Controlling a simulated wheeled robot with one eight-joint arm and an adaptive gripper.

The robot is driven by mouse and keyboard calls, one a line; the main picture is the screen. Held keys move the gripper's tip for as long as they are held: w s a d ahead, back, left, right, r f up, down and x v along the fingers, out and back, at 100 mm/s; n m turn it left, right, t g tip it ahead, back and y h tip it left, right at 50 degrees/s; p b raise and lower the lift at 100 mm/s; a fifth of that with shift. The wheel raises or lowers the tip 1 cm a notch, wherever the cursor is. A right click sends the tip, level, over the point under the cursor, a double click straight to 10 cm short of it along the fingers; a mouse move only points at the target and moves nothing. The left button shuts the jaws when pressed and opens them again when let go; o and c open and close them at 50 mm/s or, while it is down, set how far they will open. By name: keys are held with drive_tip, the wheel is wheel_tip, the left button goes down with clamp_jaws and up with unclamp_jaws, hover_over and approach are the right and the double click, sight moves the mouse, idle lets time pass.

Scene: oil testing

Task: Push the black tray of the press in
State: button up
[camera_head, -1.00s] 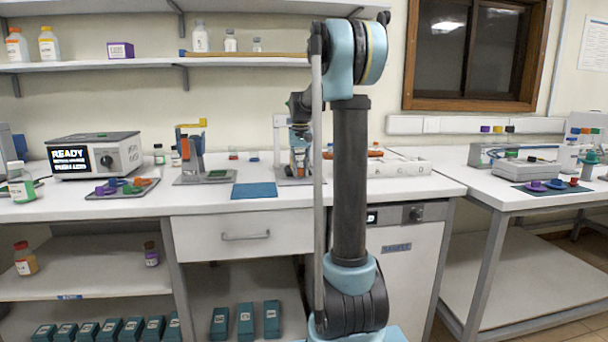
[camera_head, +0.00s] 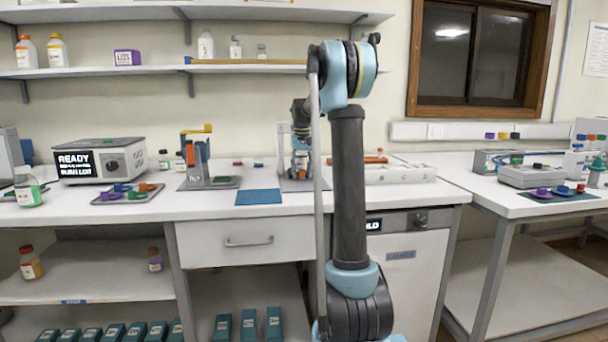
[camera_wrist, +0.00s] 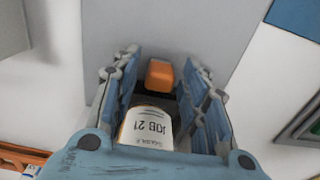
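My gripper (camera_wrist: 160,80) points down over the grey base (camera_wrist: 130,20) of the right-hand stand (camera_head: 283,150). Its blue fingers are spread. Between them, in the wrist view, are a container with a white label reading "JOB 21" (camera_wrist: 148,128) and an orange block (camera_wrist: 160,74) with something dark beside it. I see no clear grip on either. In the head view the gripper (camera_head: 300,165) is small and partly behind my arm. Another stand (camera_head: 195,155) with a yellow top stands to the left, with a dark green-topped plate (camera_head: 222,182) on its base. I cannot clearly make out the press's black tray.
A blue mat (camera_head: 258,198) lies at front left of the gripper's stand. A white rack (camera_head: 400,174) with an orange item (camera_head: 372,160) is to the right. A box reading "READY" (camera_head: 100,160) and a tray of coloured pieces (camera_head: 148,193) are further left.

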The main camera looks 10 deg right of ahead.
drive_tip(key=shift+r, duration=0.1)
wheel_tip(320, 180, up, 12)
idle(0.7)
drive_tip(key=s+r+t, duration=0.4)
drive_tip(key=s, duration=0.3)
drive_tip(key=x, duration=1.7)
drive_tip(key=shift+w, duration=0.3)
clamp_jaws()
